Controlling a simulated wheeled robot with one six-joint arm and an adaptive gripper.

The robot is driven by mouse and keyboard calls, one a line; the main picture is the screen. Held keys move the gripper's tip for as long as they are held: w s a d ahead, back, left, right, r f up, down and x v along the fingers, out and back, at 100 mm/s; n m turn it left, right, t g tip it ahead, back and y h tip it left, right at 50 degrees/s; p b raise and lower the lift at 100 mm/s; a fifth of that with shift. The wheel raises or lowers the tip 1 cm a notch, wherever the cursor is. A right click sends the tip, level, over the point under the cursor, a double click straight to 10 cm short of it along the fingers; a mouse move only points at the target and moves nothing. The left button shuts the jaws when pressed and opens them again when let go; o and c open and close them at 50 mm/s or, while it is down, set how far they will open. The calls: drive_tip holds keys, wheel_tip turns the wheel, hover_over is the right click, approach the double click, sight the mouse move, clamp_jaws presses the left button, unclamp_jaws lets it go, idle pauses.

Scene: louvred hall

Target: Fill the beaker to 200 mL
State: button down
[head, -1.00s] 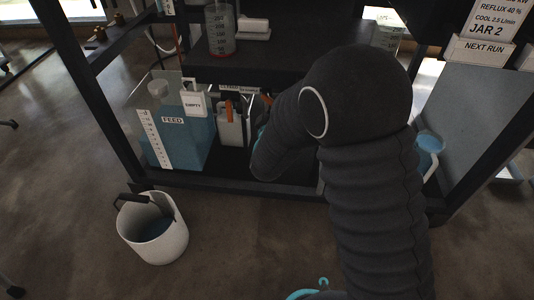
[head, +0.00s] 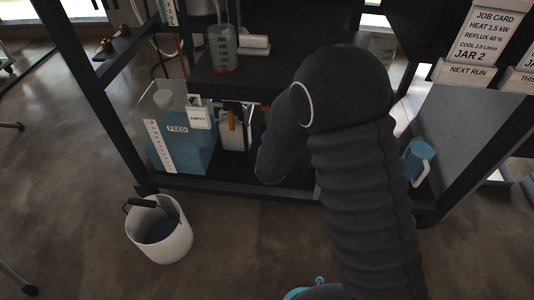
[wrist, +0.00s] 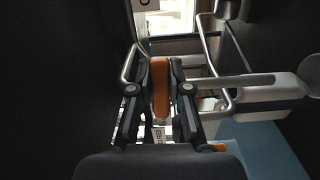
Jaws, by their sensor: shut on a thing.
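The beaker (head: 222,50) stands upright on the dark shelf in the head view. It is clear with graduation marks and looks reddish low down; its exact level is too small to read. My gripper (wrist: 161,88) is shut on an orange handle (wrist: 160,98) in the wrist view, with one finger on each side. In the head view the gripper is mostly hidden behind my arm, beside the lower-shelf equipment. The blue tank labelled FEED (head: 180,142) stands on the lower shelf, with a white EMPTY tag (head: 200,117) hanging at its side.
A white bucket (head: 160,229) holding bluish liquid stands on the floor in front. A blue jug (head: 417,161) is at the right. Metal tubing (wrist: 207,45) surrounds the gripper closely. The black rack post (head: 95,85) borders the left; floor beyond is open.

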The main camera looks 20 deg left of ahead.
drive_tip(key=c, duration=1.4)
unclamp_jaws()
drive_tip(key=shift+a+r+n, duration=0.1)
drive_tip(key=shift+n, duration=0.2)
drive_tip(key=o, duration=0.4)
drive_tip(key=shift+s, duration=0.15)
drive_tip(key=shift+b+v, duration=0.65)
drive_tip(key=shift+v, duration=2.75)
drive_tip(key=v, duration=1.2)
drive_tip(key=shift+d, duration=0.2)
drive_tip(key=shift+c, duration=0.4)
